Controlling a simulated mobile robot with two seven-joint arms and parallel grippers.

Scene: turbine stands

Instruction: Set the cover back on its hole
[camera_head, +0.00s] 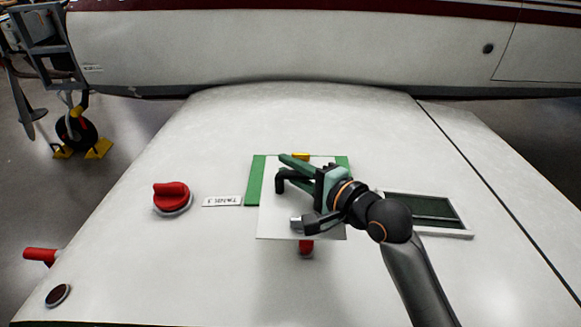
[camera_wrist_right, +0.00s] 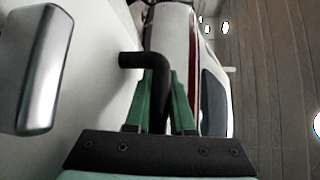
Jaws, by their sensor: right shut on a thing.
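The cover is a white rectangular panel (camera_head: 275,222) with a black bent handle and a silver block (camera_head: 303,221) on its face. My right gripper (camera_head: 290,172), with green fingers, is shut on the black handle. In the right wrist view the fingers (camera_wrist_right: 160,105) close around the handle (camera_wrist_right: 129,60), and the silver block (camera_wrist_right: 45,65) shows at left. The panel lies over a green mat (camera_head: 255,180); its height above the mat is hard to tell. A dark rectangular hole (camera_head: 420,207) with a pale edge is right of the panel, partly behind my arm. My left gripper is not in view.
A red knob (camera_head: 171,197) and a white label (camera_head: 222,201) are left of the mat. A red piece (camera_head: 306,248) and a yellow piece (camera_head: 300,156) stick out past the panel. A red peg (camera_head: 40,255) and dark round cap (camera_head: 58,295) are at lower left.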

